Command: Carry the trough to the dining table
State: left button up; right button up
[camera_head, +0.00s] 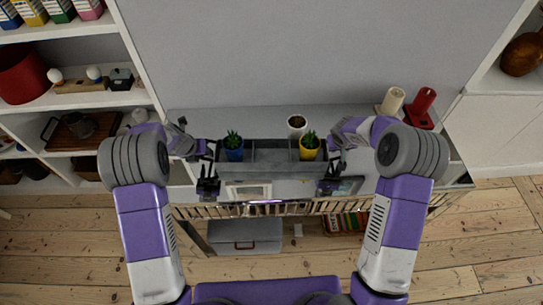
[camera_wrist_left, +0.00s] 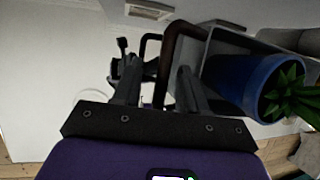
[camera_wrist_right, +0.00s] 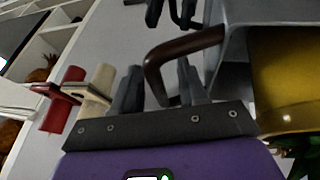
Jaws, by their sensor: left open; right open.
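The trough (camera_head: 270,157) is a long grey metal box with a dark brown handle at each end, on the console top by the wall. A blue pot (camera_head: 233,153) with a spiky plant stands in its left end, a yellow pot (camera_head: 309,151) in its right end. My left gripper (camera_head: 211,152) is at the left end; in the left wrist view its open fingers straddle the brown handle (camera_wrist_left: 180,45). My right gripper (camera_head: 334,155) is at the right end; in the right wrist view its open fingers are around the other handle (camera_wrist_right: 185,46). I cannot tell whether the fingers touch the handles.
Shelves (camera_head: 70,103) stand at the left. A grey case (camera_head: 244,234) lies low in front. No dining table is visible.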

pick_arm(q)
jog(key=shift+w+f, duration=0.1)
jog(key=shift+f, duration=0.1)
pick_arm(e)
jog(key=shift+f, duration=0.2)
pick_arm(q)
grip_shut()
pick_arm(e)
grip_shut()
pick_arm(q)
jog(key=shift+r, duration=0.1)
pick_arm(e)
jog(key=shift+w+r, duration=0.1)
